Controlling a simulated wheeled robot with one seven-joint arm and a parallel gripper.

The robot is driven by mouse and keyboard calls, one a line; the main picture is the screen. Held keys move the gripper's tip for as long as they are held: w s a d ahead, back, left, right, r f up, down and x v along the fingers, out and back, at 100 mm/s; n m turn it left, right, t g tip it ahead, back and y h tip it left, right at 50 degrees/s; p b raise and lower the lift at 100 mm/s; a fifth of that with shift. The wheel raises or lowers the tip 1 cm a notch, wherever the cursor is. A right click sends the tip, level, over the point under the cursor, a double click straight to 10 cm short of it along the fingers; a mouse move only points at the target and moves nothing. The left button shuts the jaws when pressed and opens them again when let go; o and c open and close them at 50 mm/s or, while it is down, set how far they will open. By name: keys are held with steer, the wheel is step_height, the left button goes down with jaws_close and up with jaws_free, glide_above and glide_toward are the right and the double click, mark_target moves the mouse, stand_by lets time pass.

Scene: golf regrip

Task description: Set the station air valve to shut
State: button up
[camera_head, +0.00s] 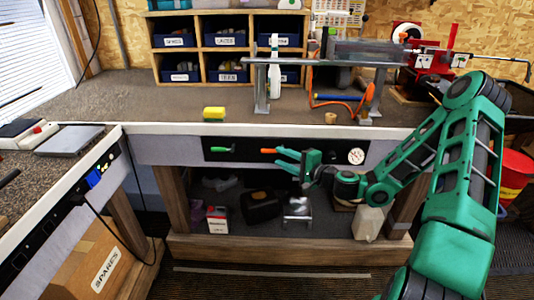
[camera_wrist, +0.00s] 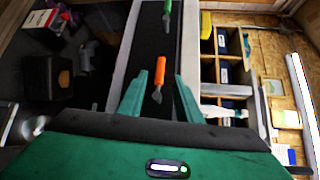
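A black panel (camera_head: 245,149) on the front of the bench carries two valve levers and a round gauge (camera_head: 356,156). The lever with the orange handle (camera_head: 268,151) lies level, its handle pointing left; it also shows in the wrist view (camera_wrist: 160,71). The lever with the green handle (camera_head: 221,149) lies level further left; it shows at the top of the wrist view (camera_wrist: 167,13). I cannot read which is the station air valve. My green gripper (camera_head: 279,157) is open and empty, close to the orange lever's grey end. In the wrist view its fingers (camera_wrist: 158,92) appear either side of that end; contact is unclear.
A lower shelf below holds a red-white box (camera_head: 217,219) and a black case (camera_head: 261,206). A side bench (camera_head: 62,190) stands at left. A red bucket (camera_head: 514,176) is at right.

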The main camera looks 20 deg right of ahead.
mark_target(270, 152)
steer(key=x, duration=0.8)
steer(key=shift+c, duration=0.6)
jaws_close()
